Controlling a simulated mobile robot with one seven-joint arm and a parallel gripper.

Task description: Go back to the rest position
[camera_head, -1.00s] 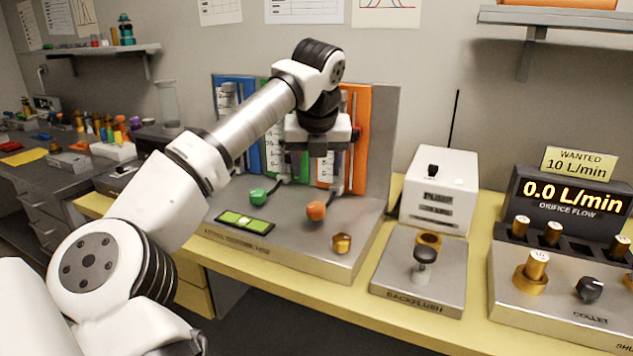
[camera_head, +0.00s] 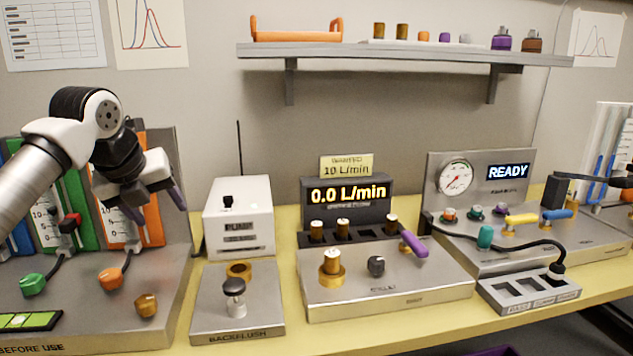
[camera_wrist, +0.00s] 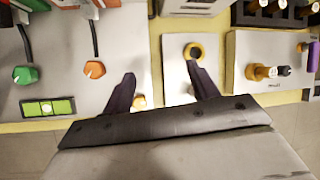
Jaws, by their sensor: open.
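My gripper (camera_head: 155,207) is in the air at the left of the head view, in front of the orange flow panel (camera_head: 122,233). Its two dark fingers are apart with nothing between them. In the wrist view my gripper (camera_wrist: 163,75) points down over the gap between the flow-meter base and the backflush plate (camera_wrist: 177,82). A brass knob (camera_wrist: 139,101) shows beside the left finger. No object is held. No marker of a rest position shows in the frames.
The white pump box (camera_head: 238,217) with its thin antenna stands right of my gripper. The orifice flow unit (camera_head: 385,290) reads 0.0 L/min. Further right is a panel reading READY (camera_head: 508,171). A grey shelf (camera_head: 400,54) hangs above. The air over the bench front is free.

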